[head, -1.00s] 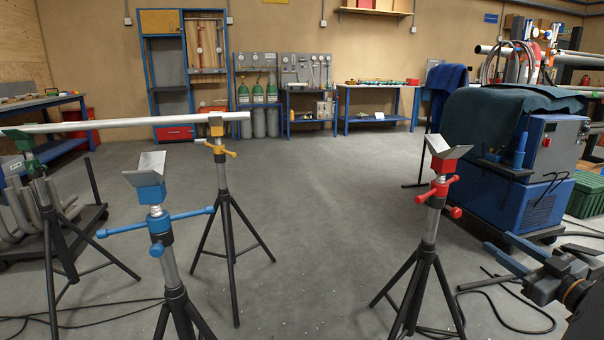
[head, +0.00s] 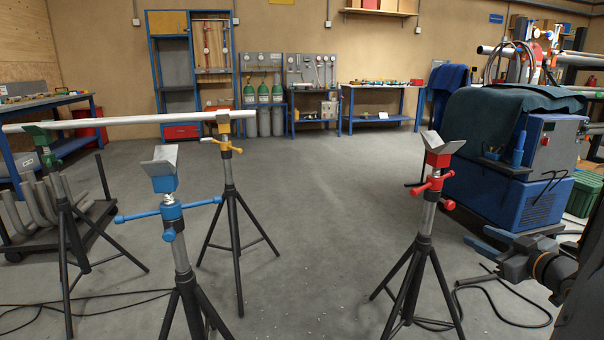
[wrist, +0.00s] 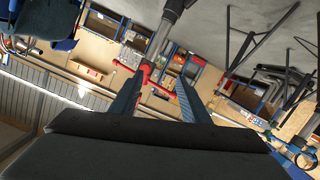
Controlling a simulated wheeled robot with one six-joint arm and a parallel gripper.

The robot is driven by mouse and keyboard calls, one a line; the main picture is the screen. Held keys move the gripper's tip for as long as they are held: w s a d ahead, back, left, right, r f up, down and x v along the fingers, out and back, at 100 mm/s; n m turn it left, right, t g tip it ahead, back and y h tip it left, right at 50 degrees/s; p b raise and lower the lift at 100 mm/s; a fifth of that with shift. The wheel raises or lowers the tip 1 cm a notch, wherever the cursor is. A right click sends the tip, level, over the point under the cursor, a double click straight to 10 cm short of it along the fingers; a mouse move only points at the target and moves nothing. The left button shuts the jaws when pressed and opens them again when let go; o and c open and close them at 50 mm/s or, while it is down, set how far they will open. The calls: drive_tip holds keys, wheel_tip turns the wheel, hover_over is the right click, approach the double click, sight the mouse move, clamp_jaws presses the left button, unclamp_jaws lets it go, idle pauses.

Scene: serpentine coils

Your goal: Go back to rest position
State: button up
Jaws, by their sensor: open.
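My gripper (head: 482,242) is at the lower right of the head view, low beside the red stand and apart from it. Its two fingers also show in the wrist view (wrist: 156,88), spread apart with nothing between them. The wrist view is roughly upside down, with the red stand (wrist: 147,72) seen beyond the fingers. In the head view the red stand (head: 433,185) and the blue stand (head: 172,212) have empty V heads. A long pale pipe (head: 130,120) lies across the yellow stand (head: 224,146) and the green stand (head: 48,158).
A blue machine (head: 545,170) with a dark green cloth stands at the right. Black cables (head: 500,300) lie on the floor near my arm. A low cart with bent pipes (head: 35,205) is at the left. The floor between the blue and red stands is clear.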

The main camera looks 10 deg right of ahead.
drive_tip(key=w+a+g+h, duration=0.1)
drive_tip(key=w+a+g, duration=0.2)
drive_tip(key=w+a, duration=0.35)
drive_tip(key=s+a+r+m+g+h, duration=0.1)
drive_tip(key=a+g, duration=0.3)
drive_tip(key=a, duration=0.9)
drive_tip(key=s+a+r+g, duration=0.1)
drive_tip(key=s+a+g, duration=0.3)
drive_tip(key=s+a, duration=0.9)
drive_tip(key=s+a+r+g+y, duration=0.2)
drive_tip(key=s+a+g, duration=0.3)
drive_tip(key=s+a, duration=0.85)
drive_tip(key=d+r+m+p, duration=0.3)
drive_tip(key=d+r+p, duration=0.6)
drive_tip(key=p, duration=0.8)
drive_tip(key=shift+d+r+h+p, duration=0.2)
drive_tip(key=shift+d+h+p, duration=0.1)
drive_tip(key=shift+p, duration=0.05)
drive_tip(key=shift+w, duration=0.15)
